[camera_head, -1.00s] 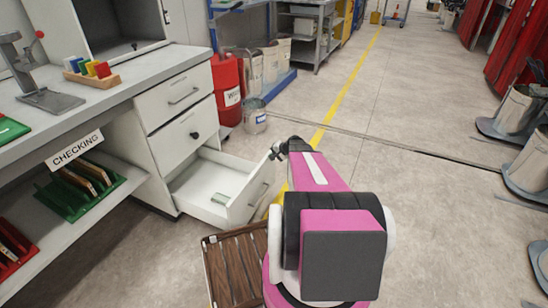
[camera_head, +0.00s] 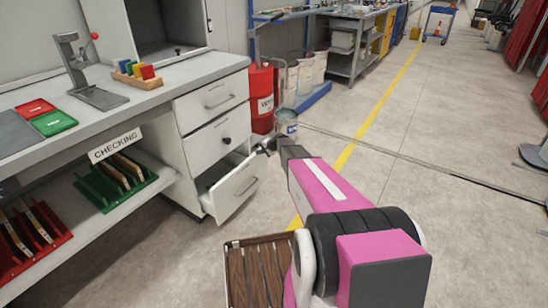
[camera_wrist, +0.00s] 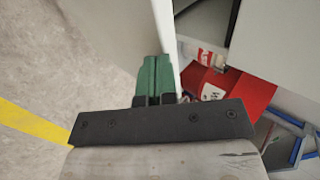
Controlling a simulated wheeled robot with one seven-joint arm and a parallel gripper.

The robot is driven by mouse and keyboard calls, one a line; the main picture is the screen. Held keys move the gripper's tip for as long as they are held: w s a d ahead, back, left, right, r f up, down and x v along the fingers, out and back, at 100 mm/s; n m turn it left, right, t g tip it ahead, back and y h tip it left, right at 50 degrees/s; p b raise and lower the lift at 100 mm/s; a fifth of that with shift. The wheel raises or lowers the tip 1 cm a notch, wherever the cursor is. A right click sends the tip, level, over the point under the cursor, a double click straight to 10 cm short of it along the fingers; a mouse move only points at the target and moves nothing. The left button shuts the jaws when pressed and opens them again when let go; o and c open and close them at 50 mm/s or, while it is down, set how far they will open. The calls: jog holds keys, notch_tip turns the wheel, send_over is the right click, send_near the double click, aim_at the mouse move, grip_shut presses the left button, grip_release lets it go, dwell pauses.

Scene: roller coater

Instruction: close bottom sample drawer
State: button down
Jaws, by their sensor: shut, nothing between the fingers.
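The bottom sample drawer (camera_head: 236,191) of the white cabinet stands partly open in the head view, with a narrow dark gap behind its front. Its handle is on the outer face. My gripper (camera_head: 266,146) is at the upper right corner of the drawer front. In the wrist view, the green fingers of my gripper (camera_wrist: 157,72) are shut with nothing between them. They lie close to the edge of the white drawer front (camera_wrist: 110,35); I cannot tell whether they touch it. The inside of the drawer is mostly hidden.
Two upper drawers (camera_head: 217,140) are shut. A red drum (camera_head: 261,97) and a grey bucket (camera_head: 286,123) stand behind the drawer. A wooden slatted crate (camera_head: 258,272) sits in front, beside my arm. The floor to the right (camera_head: 420,190) is clear.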

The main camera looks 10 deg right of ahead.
jog(key=w+a, duration=0.8)
jog(key=shift+w+a, duration=0.25)
jog(key=shift+w, duration=0.1)
jog(key=s+d+f+v, duration=0.1)
jog(key=s+f+v, duration=0.1)
jog(key=v, duration=1.1)
jog(key=s+r+n+g+h, duration=0.2)
jog(key=s+r+n, duration=0.1)
jog(key=s, duration=1.2)
jog(key=s+d+r+n+g+h, duration=0.1)
jog(key=s+r+n+g+h, duration=0.1)
jog(key=s, duration=1.3)
jog(key=s+r+n+g+h, duration=0.2)
jog(key=s+r+n, duration=0.2)
jog(key=s, duration=1.1)
jog(key=shift+s+d+r+g+h, duration=0.2)
jog(key=shift+d+g+h, duration=0.05)
jog(key=shift+g+h, duration=0.05)
